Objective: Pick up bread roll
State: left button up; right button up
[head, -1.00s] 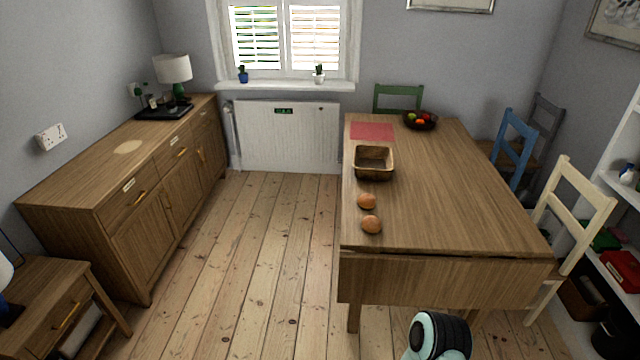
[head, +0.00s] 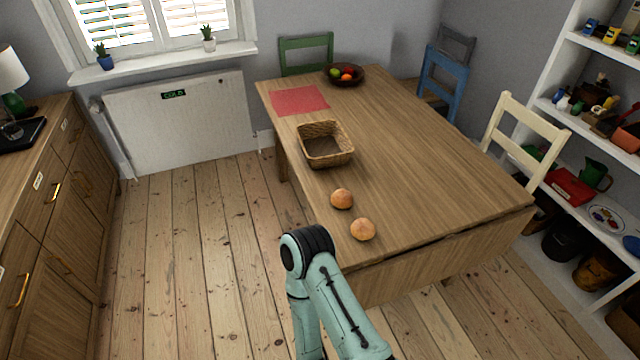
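Two round, orange-brown bread rolls lie on the wooden table near its left front edge in the head view. One bread roll (head: 342,199) is a little farther back, and the other bread roll (head: 362,230) is nearer, to its right. They are apart from each other. One of my arms shows at the bottom, its dark-banded joint beside the table's front left corner. Neither gripper is in view.
The table (head: 420,150) also bears an empty wicker basket (head: 341,158) behind the rolls, a red mat (head: 299,101) and a fruit bowl (head: 346,80). Chairs stand behind and right of it. A sideboard (head: 50,220) is at the left, with clear floorboards between.

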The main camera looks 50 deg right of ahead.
aim_at(342, 199)
jog(key=i+z, duration=0.45)
jog(key=i+j+z, duration=0.1)
jog(key=z, duration=0.3)
jog(key=i+j+z, duration=0.25)
jog(key=i+z, duration=0.2)
jog(key=i+j+z, duration=0.15)
jog(key=z, duration=0.25)
jog(key=i+j+z, duration=0.2)
jog(key=z, duration=0.25)
jog(key=i+j+z, duration=0.15)
jog(key=z, duration=0.25)
jog(key=i+j+z, duration=0.15)
jog(key=j+z, duration=0.15)
jog(key=i+j+z, duration=0.1)
jog(key=j+z, duration=0.15)
jog(key=i+j+z, duration=0.1)
jog(key=j+z, duration=0.2)
jog(key=j, duration=0.15)
